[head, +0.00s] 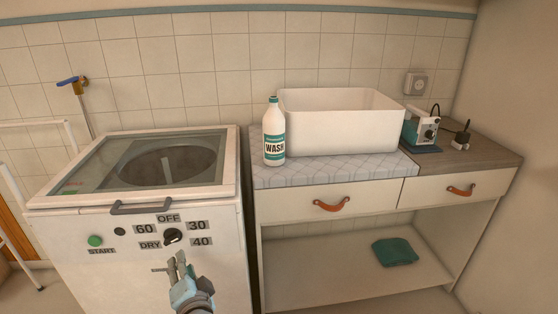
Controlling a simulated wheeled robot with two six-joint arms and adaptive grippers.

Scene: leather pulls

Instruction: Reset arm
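My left gripper (174,262) shows low in the head view, in front of the white washing machine's front panel, just below the dial (173,236). Its fingers point up and left, and nothing clear shows between them. The angle and small size hide how far apart the fingers are. I cannot tell whether it touches the panel. My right gripper is not in view.
The washing machine (221,236) has a closed glass lid and grey handle (142,207). Right of it, a counter with two leather-pull drawers (285,209) carries a wash bottle (273,135), white basin (340,130) and teal-based device (424,130). A teal cloth (395,252) lies on the shelf.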

